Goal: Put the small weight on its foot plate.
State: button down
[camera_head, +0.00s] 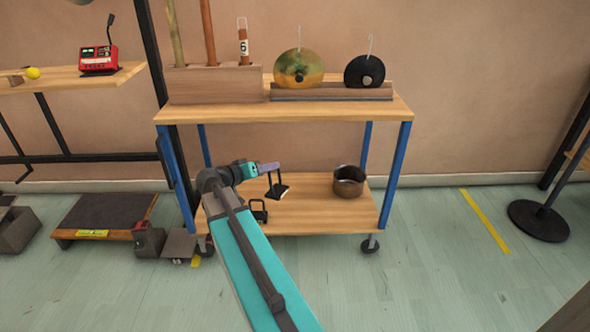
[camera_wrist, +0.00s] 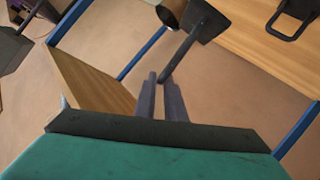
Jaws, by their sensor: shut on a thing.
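My gripper (camera_head: 268,167) is over the cart's lower shelf, its fingers shut on the upright handle of a dark weight (camera_head: 279,191). The held weight has a flat block below the handle and hangs tilted; I cannot tell whether it clears the shelf. In the wrist view my gripper (camera_wrist: 163,84) pinches the handle's end, and the weight's block (camera_wrist: 207,22) is beyond the fingertips. A second dark weight with a loop handle (camera_head: 259,212) stands on the lower shelf, left of the held one. A grey plate (camera_head: 179,245), possibly the foot plate, is on the floor left of the cart.
A brown metal pot (camera_head: 348,182) stands on the lower shelf at right. Blue cart legs (camera_head: 394,176) and the upper shelf (camera_head: 330,112) bound the reach. A dark-topped step (camera_head: 104,214) and a small box (camera_head: 148,239) are on the floor at left. Floor right of the cart is mostly clear.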

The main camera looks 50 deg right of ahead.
jog(key=w+a+r+n+t+y, duration=0.2)
jog(key=w+a+n+t, duration=0.3)
jog(key=a, duration=0.6)
jog(key=w+a+r+n+t+y, duration=0.25)
jog(key=w+a, duration=0.45)
jog(key=a, duration=0.5)
jog(key=w+a+r+n+t+y, duration=0.25)
jog(key=w+a+n+t, duration=0.25)
jog(key=a, duration=0.6)
jog(key=w+a+r+n+t+y, duration=0.2)
jog(key=a+r+n+y, duration=0.3)
jog(key=a, duration=0.5)
jog(key=shift+w+a+r+y, duration=0.4)
jog(key=shift+r+y, duration=0.7)
jog(key=shift+r, duration=0.05)
jog(key=shift+n, duration=0.25)
